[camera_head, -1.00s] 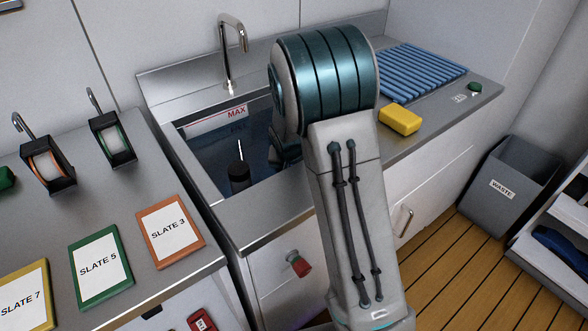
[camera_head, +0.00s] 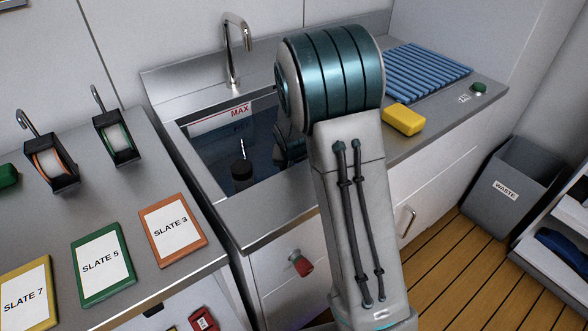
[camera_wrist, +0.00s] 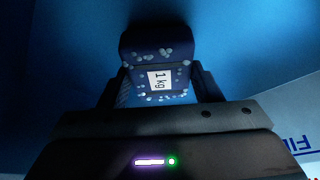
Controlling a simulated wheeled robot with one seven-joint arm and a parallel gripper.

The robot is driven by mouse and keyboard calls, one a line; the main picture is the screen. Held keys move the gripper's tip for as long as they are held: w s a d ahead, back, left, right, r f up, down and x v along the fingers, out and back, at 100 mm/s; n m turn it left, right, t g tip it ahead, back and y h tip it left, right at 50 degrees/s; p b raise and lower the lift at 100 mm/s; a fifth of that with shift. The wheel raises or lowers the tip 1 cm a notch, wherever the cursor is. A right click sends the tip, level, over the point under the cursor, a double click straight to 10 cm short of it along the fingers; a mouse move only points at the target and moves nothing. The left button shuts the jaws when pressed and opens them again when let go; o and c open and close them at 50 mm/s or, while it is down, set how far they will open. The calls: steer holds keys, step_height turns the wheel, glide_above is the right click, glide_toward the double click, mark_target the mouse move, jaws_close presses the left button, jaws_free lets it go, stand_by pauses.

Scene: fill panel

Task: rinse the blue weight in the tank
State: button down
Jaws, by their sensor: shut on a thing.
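The blue weight (camera_wrist: 156,48) shows in the wrist view as a dark blue block with a white "1 kg" label and pale bubbles on its surface. My gripper (camera_wrist: 160,85) has a finger on each side of it and is shut on it. Blue surrounds both in the wrist view, with part of the fill lettering at the right edge. In the head view the tank (camera_head: 235,212) is a steel basin of dark water with a "MAX" mark on its back wall.
A tap (camera_head: 236,50) stands behind the tank. Right of my arm are a yellow sponge (camera_head: 403,120), a blue ribbed mat (camera_head: 428,72) and a green button (camera_head: 479,88). Slates (camera_head: 173,229) lie on the left counter.

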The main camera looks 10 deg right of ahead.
steer(key=shift+w+d+r, duration=0.1)
steer(key=shift+w+d, duration=0.25)
steer(key=shift+d, duration=0.3)
steer(key=shift+s+a+b, duration=0.15)
steer(key=shift+s+a, duration=0.1)
steer(key=shift+a, duration=0.3)
steer(key=shift+s+a+b, duration=0.15)
steer(key=shift+s+a, duration=0.1)
steer(key=shift+a, duration=0.3)
stand_by(0.3)
steer(key=shift+r, duration=0.1)
stand_by(0.8)
step_height(320, 180, up, 26)
steer(key=p, duration=1.6)
steer(key=shift+p, duration=0.4)
